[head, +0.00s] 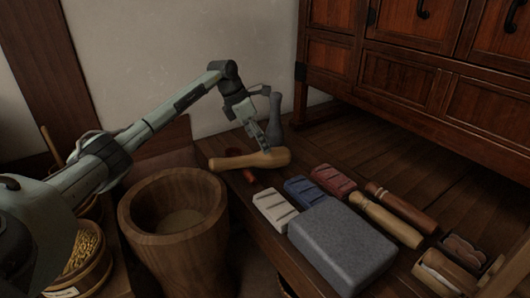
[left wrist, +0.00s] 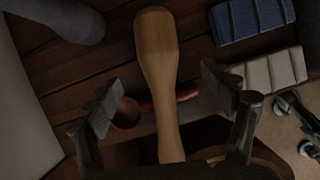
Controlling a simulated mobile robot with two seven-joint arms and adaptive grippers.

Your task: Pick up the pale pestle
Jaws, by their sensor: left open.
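The pale pestle (head: 250,159) is a light wooden club lying on the dark wooden bench, beside the wooden mortar. Its thick end points right in the head view, and its thin end reaches toward the mortar rim. My left gripper (head: 264,142) is open just above it. In the left wrist view the pestle (left wrist: 157,50) runs between the two fingers of the left gripper (left wrist: 165,94), with a gap on each side. Whether a fingertip touches it cannot be told.
The large mortar (head: 135,225) stands at the bench's left. A dark grey pestle (head: 275,122) is behind the arm. White (head: 273,209), blue (head: 304,190) and red (head: 333,180) blocks and a grey stone slab (head: 343,245) fill the bench's right.

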